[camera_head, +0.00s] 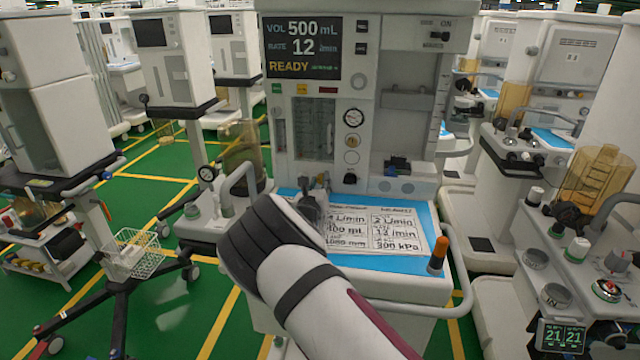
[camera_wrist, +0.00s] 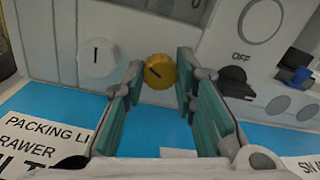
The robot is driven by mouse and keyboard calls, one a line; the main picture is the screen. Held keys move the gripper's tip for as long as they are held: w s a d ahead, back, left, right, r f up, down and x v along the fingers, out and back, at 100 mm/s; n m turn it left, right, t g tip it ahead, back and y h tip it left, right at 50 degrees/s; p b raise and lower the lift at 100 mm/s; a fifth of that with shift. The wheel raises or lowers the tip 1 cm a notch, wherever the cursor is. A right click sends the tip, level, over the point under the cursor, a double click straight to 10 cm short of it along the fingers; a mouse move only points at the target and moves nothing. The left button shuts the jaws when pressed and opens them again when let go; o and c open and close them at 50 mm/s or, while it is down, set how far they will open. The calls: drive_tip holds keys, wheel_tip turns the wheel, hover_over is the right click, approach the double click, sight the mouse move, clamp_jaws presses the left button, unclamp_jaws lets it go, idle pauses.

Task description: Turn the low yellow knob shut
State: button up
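The yellow knob (camera_wrist: 160,71) sits low on the machine's pale front panel, with a dark pointer line slanting on its face. My gripper (camera_wrist: 160,73) is open, with its teal-padded fingers to the left and right of the knob in the wrist view. I see a gap on both sides, and no finger clearly touches it. I cannot tell whether the tips reach past its face.
A white knob (camera_wrist: 97,57) is left of the yellow one. The blue worktop (camera_head: 400,287) bears printed sheets and an orange-topped item (camera_head: 439,252). A rail (camera_head: 462,275) borders its right side.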

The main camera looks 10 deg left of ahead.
drive_tip(key=shift+m, duration=0.3)
clamp_jaws()
drive_tip(key=m+p, duration=0.1)
drive_tip(key=m, duration=1)
drive_tip(key=shift+b, duration=0.35)
drive_tip(key=shift+d, duration=0.1)
drive_tip(key=o, duration=0.7)
unclamp_jaws()
drive_tip(key=shift+o, duration=0.2)
drive_tip(key=shift+s, duration=0.1)
drive_tip(key=s, duration=1.2)
drive_tip(key=shift+a+r, duration=0.15)
drive_tip(key=shift+a, duration=0.15)
